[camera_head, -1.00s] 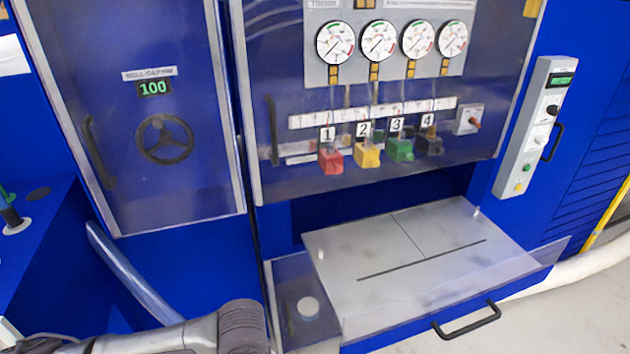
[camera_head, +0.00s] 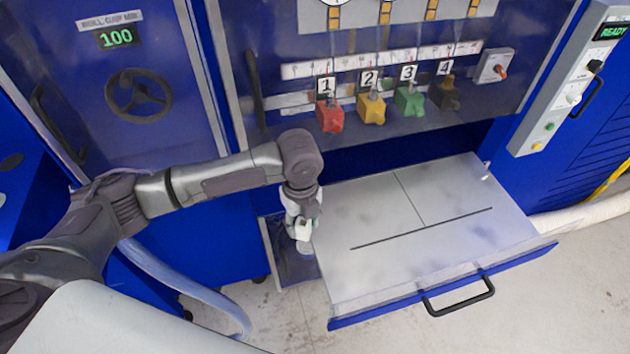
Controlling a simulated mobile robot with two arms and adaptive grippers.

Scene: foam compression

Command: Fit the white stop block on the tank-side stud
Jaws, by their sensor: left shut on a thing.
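My left gripper (camera_head: 297,218) reaches in from the left and points down over the small side tray (camera_head: 276,266) at the left edge of the grey plate. It is shut on the white stop block (camera_head: 302,230), which is small and mostly covered by the fingers. I cannot tell whether the block still touches the tray. A small pale stud (camera_head: 486,172) stands at the plate's far right corner. The stud at the plate's left end is hidden behind my arm and gripper. My right gripper is not in view.
The grey plate (camera_head: 430,215) has a dark slot and is clear on top. A black handle (camera_head: 458,297) sticks out at its front. Red (camera_head: 329,117), yellow (camera_head: 371,108) and green (camera_head: 409,101) valve knobs hang above its back edge. A hose (camera_head: 190,285) runs at lower left.

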